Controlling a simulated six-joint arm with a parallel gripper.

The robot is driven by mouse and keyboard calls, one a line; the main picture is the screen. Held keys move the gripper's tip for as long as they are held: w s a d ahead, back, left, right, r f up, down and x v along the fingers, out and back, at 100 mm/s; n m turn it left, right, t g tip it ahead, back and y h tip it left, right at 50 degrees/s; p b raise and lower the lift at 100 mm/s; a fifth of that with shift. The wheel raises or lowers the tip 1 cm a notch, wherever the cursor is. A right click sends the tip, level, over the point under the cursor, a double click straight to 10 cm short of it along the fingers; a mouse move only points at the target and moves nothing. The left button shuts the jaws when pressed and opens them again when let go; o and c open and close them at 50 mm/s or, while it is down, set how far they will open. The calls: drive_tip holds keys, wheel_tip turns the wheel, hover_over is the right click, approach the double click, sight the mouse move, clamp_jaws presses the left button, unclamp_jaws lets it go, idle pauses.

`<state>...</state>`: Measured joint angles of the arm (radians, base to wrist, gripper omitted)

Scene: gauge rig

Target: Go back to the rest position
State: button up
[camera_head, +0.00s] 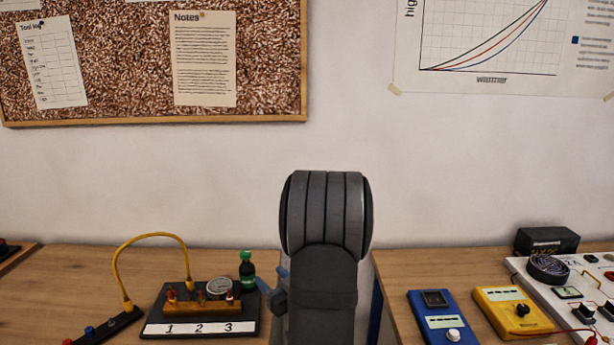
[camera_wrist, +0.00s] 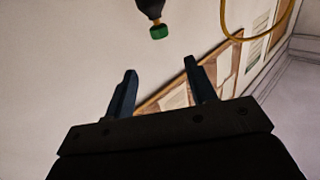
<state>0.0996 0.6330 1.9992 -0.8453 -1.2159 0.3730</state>
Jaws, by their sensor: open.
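My arm stands in the middle of the head view and hides much of the gripper behind it. The blue fingers of my gripper (camera_head: 272,281) show at its left edge, close to the green bottle in that picture. In the wrist view my gripper (camera_wrist: 161,72) is open, with nothing between its two blue fingers. In the head view the green bottle (camera_head: 247,270) stands upright at the back right of the gauge board. No marker of a rest position shows.
A black board (camera_head: 250,329) labelled 1, 2, 3 carries a round gauge (camera_head: 219,288). A yellow cable (camera_head: 150,235) arches from it to a black strip (camera_head: 105,328). Blue (camera_head: 443,318) and yellow (camera_head: 511,312) meters and a white panel (camera_head: 560,290) lie to the right.

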drive_tip(key=shift+s+a+f+m+t+h, duration=0.1)
drive_tip(key=shift+s+a+m+t+h, duration=0.45)
drive_tip(key=shift+s+h, duration=0.25)
drive_tip(key=shift+s+a+f+m+t+h, duration=0.1)
drive_tip(key=shift+s+a+m+t+h, duration=0.4)
drive_tip(key=shift+s+m+h, duration=0.3)
drive_tip(key=shift+s+a+f+m+t+h, duration=0.1)
drive_tip(key=shift+s+a+m+t+h, duration=0.3)
drive_tip(key=shift+s+a+h, duration=0.4)
drive_tip(key=shift+w+d, duration=0.1)
drive_tip(key=shift+d, duration=0.1)
drive_tip(key=shift+o, duration=0.4)
